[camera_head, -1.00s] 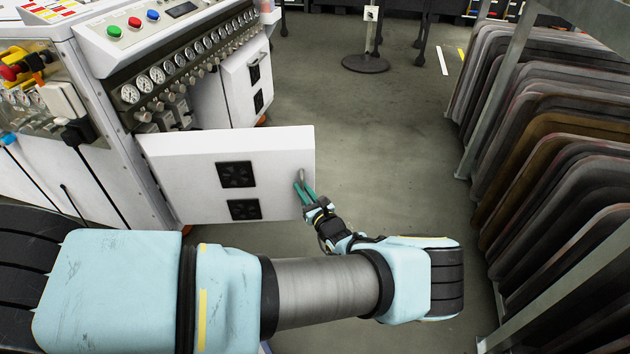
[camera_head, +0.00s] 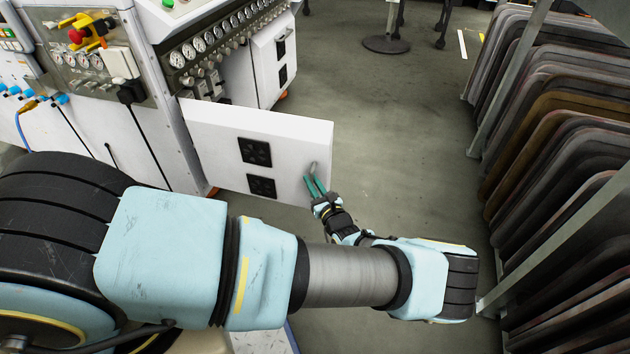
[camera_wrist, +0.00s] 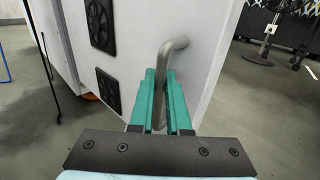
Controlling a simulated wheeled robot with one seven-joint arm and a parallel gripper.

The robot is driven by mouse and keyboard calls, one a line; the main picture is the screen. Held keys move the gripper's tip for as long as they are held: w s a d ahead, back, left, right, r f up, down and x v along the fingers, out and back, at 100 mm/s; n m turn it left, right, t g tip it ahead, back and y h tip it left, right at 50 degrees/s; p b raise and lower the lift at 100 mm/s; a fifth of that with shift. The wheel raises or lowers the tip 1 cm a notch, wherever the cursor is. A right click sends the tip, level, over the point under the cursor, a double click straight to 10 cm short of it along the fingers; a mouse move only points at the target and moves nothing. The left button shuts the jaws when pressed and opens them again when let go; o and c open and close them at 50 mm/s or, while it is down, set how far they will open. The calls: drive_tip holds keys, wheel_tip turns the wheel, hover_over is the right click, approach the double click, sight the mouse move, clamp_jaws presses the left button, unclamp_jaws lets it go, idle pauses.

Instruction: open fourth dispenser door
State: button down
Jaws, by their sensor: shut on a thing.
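A white dispenser door (camera_head: 218,132) with two black vents stands swung out from the white machine. Its grey bent handle (camera_head: 314,168) is near the door's free edge. My gripper (camera_head: 315,187) is at that handle, with its green fingers on either side of it. In the wrist view the door (camera_wrist: 205,50) fills the middle, and the handle (camera_wrist: 172,48) rises between the fingers of my gripper (camera_wrist: 161,90). The fingers are shut on the handle.
The white machine (camera_head: 150,110) with gauges and knobs stands at the left. Another door with vents (camera_head: 272,60) stands open behind. A rack of dark panels (camera_head: 560,150) lines the right side. The floor (camera_head: 400,130) between is clear. A round-based post (camera_head: 386,44) stands farther back.

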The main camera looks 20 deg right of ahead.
drive_tip(key=shift+a, duration=0.2)
drive_tip(key=c, duration=1.2)
unclamp_jaws()
drive_tip(key=shift+o, duration=0.2)
drive_tip(key=shift+d, duration=0.1)
drive_tip(key=s, duration=1)
drive_tip(key=shift+s, duration=0.4)
